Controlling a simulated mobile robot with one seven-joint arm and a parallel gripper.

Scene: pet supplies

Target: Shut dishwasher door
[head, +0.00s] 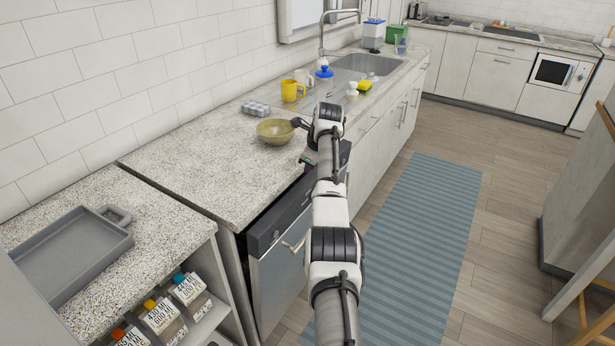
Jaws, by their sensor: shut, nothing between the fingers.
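The dishwasher (281,275) is under the stone counter, with a silver front and a dark top panel (275,226). The panel's top edge stands slightly out from the counter, with a dark gap behind it, so the door looks a little ajar. A light handle (294,245) shows on the front. My arm crosses in front and hides the door's right part. My gripper (304,160) is at the far end of the arm, by the counter edge near the bowl. It is small and partly hidden by my wrist; it appears shut and empty.
A yellowish bowl (276,135), an egg carton (255,108) and a yellow mug (292,91) stand on the counter. A grey tray (72,252) lies at the near left. A blue striped rug (420,230) covers the floor. A wooden-legged piece (585,230) stands at right.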

